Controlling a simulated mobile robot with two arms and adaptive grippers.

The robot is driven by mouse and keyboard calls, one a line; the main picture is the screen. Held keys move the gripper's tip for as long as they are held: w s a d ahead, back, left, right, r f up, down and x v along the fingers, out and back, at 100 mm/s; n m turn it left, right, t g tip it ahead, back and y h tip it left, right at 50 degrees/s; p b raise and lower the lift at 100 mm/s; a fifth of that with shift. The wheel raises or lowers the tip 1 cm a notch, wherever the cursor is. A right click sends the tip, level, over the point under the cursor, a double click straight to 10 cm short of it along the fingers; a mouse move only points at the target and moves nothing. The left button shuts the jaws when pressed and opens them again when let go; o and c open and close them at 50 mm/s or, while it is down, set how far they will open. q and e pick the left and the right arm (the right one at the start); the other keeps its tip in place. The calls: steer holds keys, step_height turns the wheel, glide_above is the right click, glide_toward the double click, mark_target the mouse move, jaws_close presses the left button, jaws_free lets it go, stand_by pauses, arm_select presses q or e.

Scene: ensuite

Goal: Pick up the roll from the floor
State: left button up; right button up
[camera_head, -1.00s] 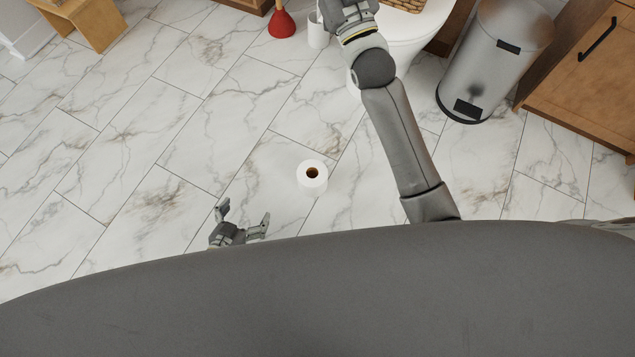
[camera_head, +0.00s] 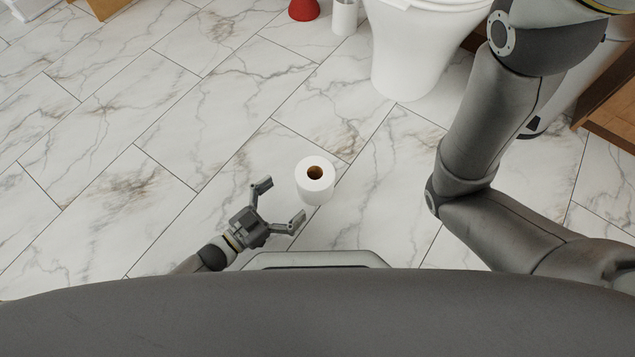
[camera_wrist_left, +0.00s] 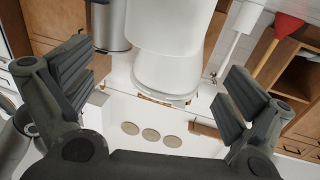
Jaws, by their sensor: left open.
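The roll (camera_head: 315,183) is a white paper roll with a brown core, standing upright on the marble floor in the head view. My left gripper (camera_head: 280,205) is open just to the left of and below the roll in the picture. Its two fingers are spread towards the roll, and nothing is between them in the head view.
The white toilet (camera_head: 422,50) stands beyond the roll. A red plunger (camera_head: 303,9) and a small white holder (camera_head: 344,16) are at the top edge. A wooden cabinet (camera_head: 612,105) is at the right. The floor left of the roll is clear.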

mark_target(315, 173)
arm_select(q)
steer(key=b+x, duration=0.2)
steer(key=x, duration=0.3)
steer(key=shift+w+d, duration=0.1)
steer(key=b+x, duration=0.2)
steer(key=x, duration=0.1)
steer(key=b+x, duration=0.1)
steer(key=b, duration=0.1)
steer(key=shift+w+f, duration=0.25)
steer(key=shift+f, duration=0.1)
steer(key=shift+w+d+r, duration=0.15)
steer(key=shift+w+d, duration=0.05)
steer(key=shift+d, duration=0.05)
steer(key=c, duration=0.9)
